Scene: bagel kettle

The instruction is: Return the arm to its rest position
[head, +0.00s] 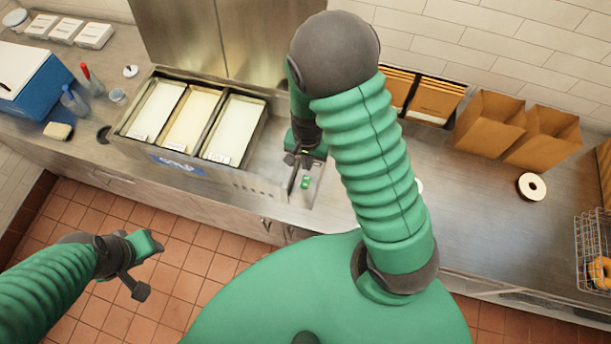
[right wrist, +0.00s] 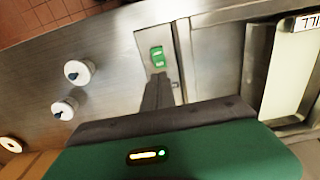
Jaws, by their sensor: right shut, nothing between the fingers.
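My right arm, green with dark joints, reaches over the steel counter in the head view. Its gripper (head: 298,172) is shut and empty, just above the counter by a small green rocker switch (head: 305,182). In the right wrist view the fingers of the right gripper (right wrist: 160,92) point at the lit green switch (right wrist: 157,58), with a small space seeming to lie between them. My left gripper (head: 143,268) hangs over the tiled floor at the lower left, its jaws apart and empty.
A kettle unit with three pale compartments (head: 190,118) stands left of the right gripper. Paper bags (head: 490,122), a white roll (head: 531,187) and a wire basket (head: 592,245) are on the right. A blue cooler (head: 35,88) stands far left.

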